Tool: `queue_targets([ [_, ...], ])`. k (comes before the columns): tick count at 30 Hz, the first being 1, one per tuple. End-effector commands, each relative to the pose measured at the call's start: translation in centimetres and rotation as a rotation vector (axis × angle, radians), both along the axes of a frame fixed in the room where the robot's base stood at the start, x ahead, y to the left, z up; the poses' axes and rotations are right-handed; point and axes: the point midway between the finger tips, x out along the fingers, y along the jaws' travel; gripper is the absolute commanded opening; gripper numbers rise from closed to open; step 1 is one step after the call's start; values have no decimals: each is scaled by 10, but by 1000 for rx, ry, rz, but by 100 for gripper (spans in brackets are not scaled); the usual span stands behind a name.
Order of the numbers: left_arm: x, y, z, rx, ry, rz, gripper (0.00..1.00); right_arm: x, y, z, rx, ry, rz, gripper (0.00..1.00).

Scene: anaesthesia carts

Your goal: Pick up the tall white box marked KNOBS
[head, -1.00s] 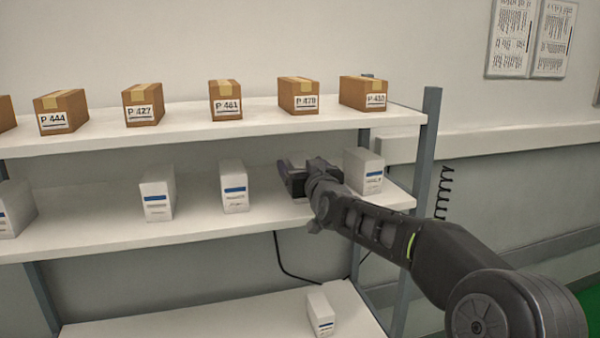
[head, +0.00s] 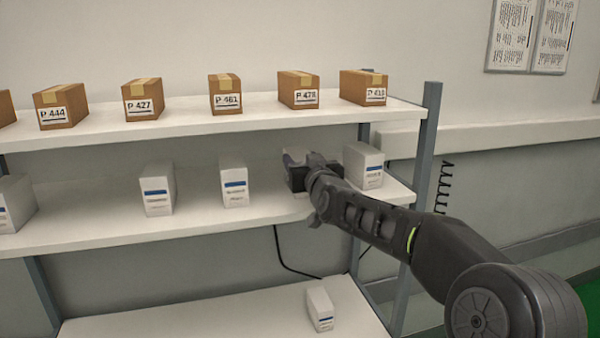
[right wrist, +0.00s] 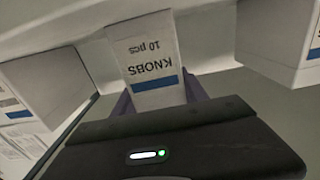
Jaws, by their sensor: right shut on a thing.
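The tall white box marked KNOBS (right wrist: 148,55) shows upside down in the right wrist view, with a blue stripe and the words "10 pcs". It sits between the fingers of my right gripper (right wrist: 158,98), which is shut on it. In the head view my right gripper (head: 297,172) is at the middle shelf, between two white boxes, and hides most of the KNOBS box. I cannot tell whether the box still touches the shelf. My left gripper is not in view.
A white box (head: 364,167) stands close to the right of my gripper, and another (head: 233,184) stands to the left with a gap. The upper shelf (head: 200,125) with several brown boxes runs above. A shelf post (head: 426,150) stands at the right.

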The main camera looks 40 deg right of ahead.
Motion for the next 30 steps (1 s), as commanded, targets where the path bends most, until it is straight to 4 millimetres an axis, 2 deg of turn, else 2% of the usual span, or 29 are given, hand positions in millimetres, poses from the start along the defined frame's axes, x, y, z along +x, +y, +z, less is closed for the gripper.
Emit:
queue_targets([
  [2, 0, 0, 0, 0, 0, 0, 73, 0, 0, 0, 0, 0, 0, 35],
  [13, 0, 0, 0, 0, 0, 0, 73, 0, 0, 0, 0, 0, 0, 5],
  [23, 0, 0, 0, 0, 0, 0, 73, 0, 0, 2, 0, -1, 0, 5],
  [30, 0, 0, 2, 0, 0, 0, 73, 0, 0, 18, 0, -3, 0, 5],
])
